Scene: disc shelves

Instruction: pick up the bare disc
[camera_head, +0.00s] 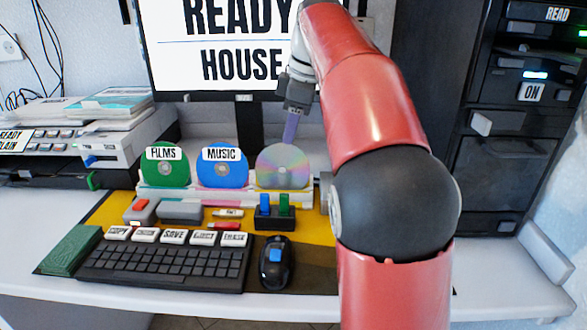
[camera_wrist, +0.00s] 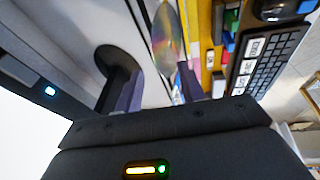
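The bare disc (camera_head: 284,166) is silvery with a rainbow sheen and has no label. It stands upright in the right place of the white disc rack (camera_head: 225,197). My gripper (camera_head: 289,140) points down just above the disc's top edge, seen nearly edge-on in the head view. In the wrist view, the gripper (camera_wrist: 160,74) shows two purple fingers spread apart with nothing between them. The disc (camera_wrist: 168,38) lies beyond the fingertips, roughly in line with the gap. I cannot tell the exact clearance.
A green FILMS disc (camera_head: 165,170) and a blue MUSIC disc (camera_head: 221,171) stand left of the bare disc. The monitor (camera_head: 215,50) is close behind my gripper. A keyboard (camera_head: 165,264), a mouse (camera_head: 275,262) and small blocks lie in front of the rack.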

